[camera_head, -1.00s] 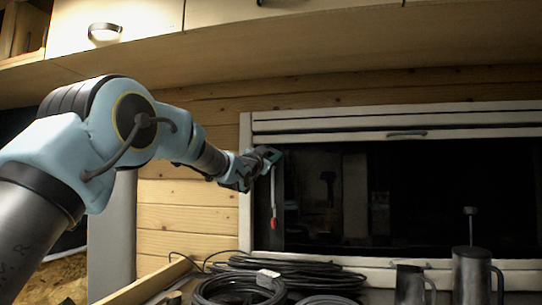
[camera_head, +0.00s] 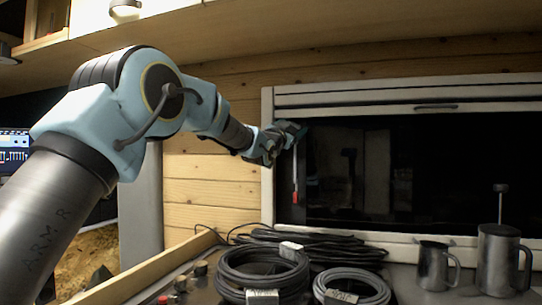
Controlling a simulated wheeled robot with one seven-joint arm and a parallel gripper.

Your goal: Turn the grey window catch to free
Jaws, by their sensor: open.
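The grey window catch (camera_head: 295,172) is a slim lever with a red tip. It hangs straight down at the left side of the dark window (camera_head: 400,175), just inside the pale frame. My gripper (camera_head: 295,131) is at the upper end of the catch and covers its pivot. My gripper is open. I cannot tell whether its fingers touch the lever or stand around it.
Coiled black cables (camera_head: 262,268) and a second coil (camera_head: 350,287) lie on the counter below the window. A metal mug (camera_head: 434,266) and a French press (camera_head: 498,258) stand at the right. A raised blind (camera_head: 400,97) crosses the window's top.

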